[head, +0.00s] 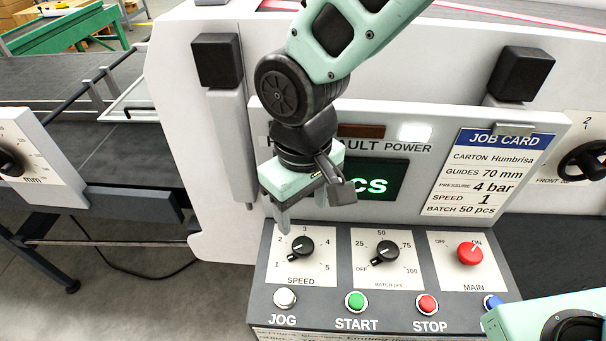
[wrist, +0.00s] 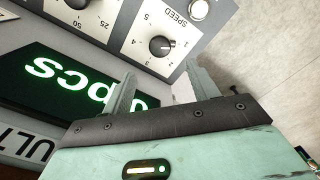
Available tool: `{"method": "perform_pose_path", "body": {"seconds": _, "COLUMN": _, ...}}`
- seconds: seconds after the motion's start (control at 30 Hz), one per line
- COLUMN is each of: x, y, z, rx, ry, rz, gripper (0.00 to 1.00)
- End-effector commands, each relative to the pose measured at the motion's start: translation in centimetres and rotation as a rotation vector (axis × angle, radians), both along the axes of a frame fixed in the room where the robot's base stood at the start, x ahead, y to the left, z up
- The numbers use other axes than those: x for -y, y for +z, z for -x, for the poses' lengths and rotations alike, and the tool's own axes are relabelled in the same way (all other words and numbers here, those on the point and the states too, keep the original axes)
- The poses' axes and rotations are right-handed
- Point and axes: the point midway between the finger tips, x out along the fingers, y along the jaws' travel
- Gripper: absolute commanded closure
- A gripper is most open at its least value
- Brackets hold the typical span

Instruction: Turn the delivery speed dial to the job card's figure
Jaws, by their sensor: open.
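The speed dial (head: 302,247) is a black knob on a white plate marked 1 to 5, at the left of the sloping control panel. Its narrow end appears to point lower left, near 1; the exact setting is too small to read. It also shows upside down in the wrist view (wrist: 162,46), ahead of the fingers. The job card (head: 486,172) reads SPEED 1. My gripper (head: 303,214) is open and empty, above the speed plate and apart from the dial. Its two fingers show in the wrist view (wrist: 160,74).
The batch dial (head: 384,248) is right of the speed dial, and the red main switch (head: 470,253) farther right. JOG (head: 285,298), START (head: 356,301) and STOP (head: 427,304) buttons line the front. The green display (head: 380,182) stands behind, partly hidden by my gripper.

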Motion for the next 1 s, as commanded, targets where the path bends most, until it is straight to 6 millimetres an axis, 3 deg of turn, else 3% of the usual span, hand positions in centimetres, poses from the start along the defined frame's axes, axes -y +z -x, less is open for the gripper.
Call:
{"method": "perform_pose_path", "body": {"seconds": 0.2, "x": 0.0, "y": 4.6, "z": -0.1, "rx": 0.005, "ry": -0.001, "rz": -0.005, "gripper": 0.41}}
{"method": "perform_pose_path", "body": {"seconds": 0.4, "x": 0.0, "y": 7.0, "z": -0.1, "rx": 0.002, "ry": 0.0, "rz": -0.002, "gripper": 0.41}}
{"method": "perform_pose_path", "body": {"seconds": 1.0, "x": 0.1, "y": 7.6, "z": 0.0, "rx": 0.0, "ry": 0.0, "rz": 0.0, "gripper": 0.41}}
